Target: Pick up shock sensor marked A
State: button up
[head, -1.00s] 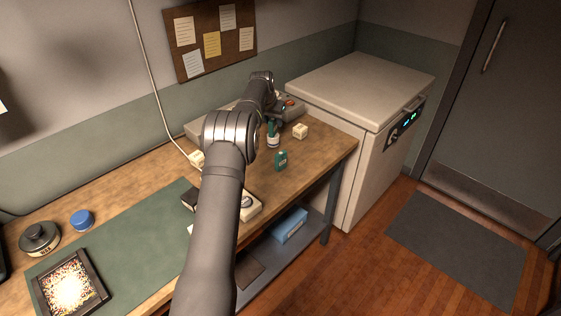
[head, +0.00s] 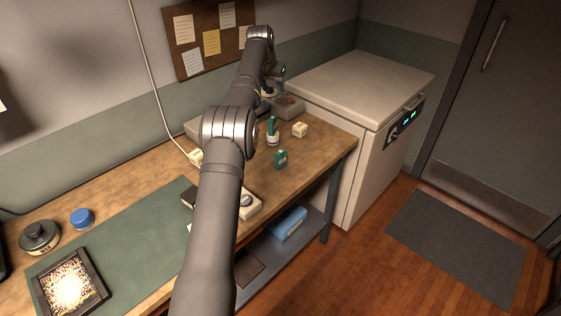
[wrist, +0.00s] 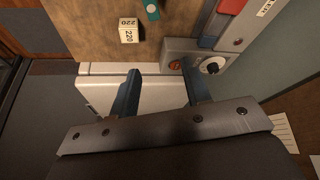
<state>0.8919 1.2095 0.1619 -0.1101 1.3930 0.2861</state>
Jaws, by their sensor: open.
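I cannot read a mark A on anything in view. A cream cube (head: 300,130) stands near the right end of the workbench. In the wrist view the cream cube (wrist: 128,31) shows the print 220.
A grey device with a red button (head: 290,105) stands at the back. A white chest cabinet (head: 360,88) adjoins the bench. A green mat (head: 125,245) lies at left.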

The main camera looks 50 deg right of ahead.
jog(key=s+a+m+g, duration=0.2)
jog(key=s+a+m, duration=0.3)
jog(key=s+a, duration=0.9)
send_near(279, 152)
jog(key=x, duration=0.6)
jog(key=shift+s, duration=0.25)
jog(key=shift+h, duration=0.3)
jog(key=shift+w+x, duration=0.15)
jog(key=shift+x, duration=1.35)
jog(key=shift+w+x, duration=0.15)
jog(key=shift+x, duration=1.35)
jog(key=shift+a, duration=0.15)
grip_shut()
